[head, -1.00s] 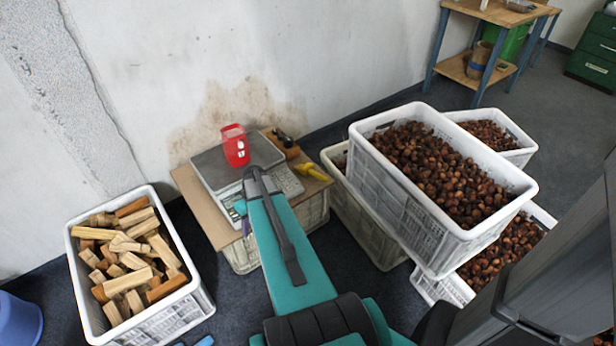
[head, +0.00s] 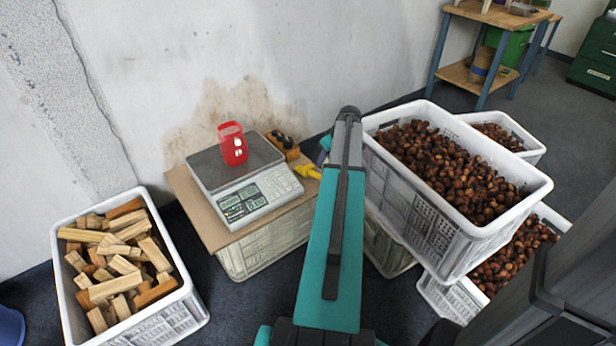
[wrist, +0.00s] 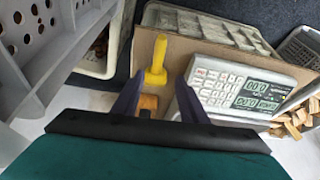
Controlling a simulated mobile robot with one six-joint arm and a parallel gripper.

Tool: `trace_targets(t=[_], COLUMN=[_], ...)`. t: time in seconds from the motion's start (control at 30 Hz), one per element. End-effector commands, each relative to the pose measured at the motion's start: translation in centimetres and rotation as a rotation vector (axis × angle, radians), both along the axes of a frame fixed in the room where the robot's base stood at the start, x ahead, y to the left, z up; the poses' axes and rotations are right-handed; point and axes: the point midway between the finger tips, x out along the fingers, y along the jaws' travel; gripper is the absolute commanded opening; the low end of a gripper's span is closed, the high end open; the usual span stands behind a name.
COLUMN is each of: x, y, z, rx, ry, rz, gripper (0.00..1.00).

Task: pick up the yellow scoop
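The yellow scoop (head: 308,171) lies on the right edge of the brown board, beside the scale, in the head view; my arm hides part of its surroundings. In the wrist view the scoop (wrist: 157,62) shows just beyond my fingertips, near the board's edge. My gripper (wrist: 158,92) is open, its two dark fingers spread either side of the scoop's near end as seen there. Nothing is held between them, and I cannot tell the height gap.
A tall chestnut crate (head: 440,230) rises close on the right. A wood-filled crate (head: 165,322) stands left.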

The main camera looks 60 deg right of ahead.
Motion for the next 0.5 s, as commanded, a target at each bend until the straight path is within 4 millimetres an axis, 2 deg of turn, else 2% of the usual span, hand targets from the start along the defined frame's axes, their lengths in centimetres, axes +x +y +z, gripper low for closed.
trace_targets(t=[0.1, 0.5], x=[-0.49, -0.40], y=[-0.75, -0.76], z=[0.35, 0.07], rx=[-0.008, -0.008], ry=[-0.005, -0.005], rz=[-0.003, -0.003], gripper=[0.39, 0.39])
